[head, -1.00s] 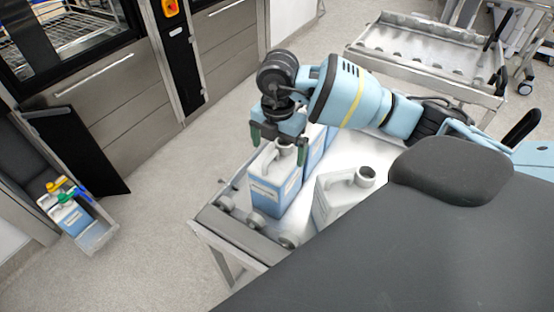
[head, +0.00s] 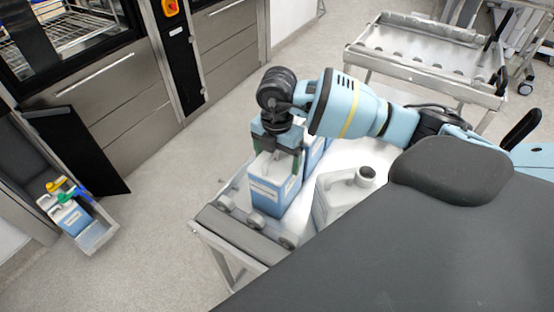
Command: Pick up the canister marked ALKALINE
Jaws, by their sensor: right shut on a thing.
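A white canister with a blue label (head: 272,191) stands upright at the left end of a metal cart (head: 232,229). The label's text is too small to read. My right gripper (head: 276,152) comes from above and is shut on the top of this canister, at its handle. The handle is mostly hidden by the fingers. Another blue-labelled canister (head: 313,153) stands just behind it, partly hidden by my arm. A grey-white canister (head: 342,195) with an open neck stands to the right. My left gripper is not in view.
An empty roller cart (head: 425,55) stands at the back right. Steel washers (head: 110,90) line the left. An open dark door (head: 80,150) and a tray with capped canisters (head: 100,236) are at the far left. The floor between is clear.

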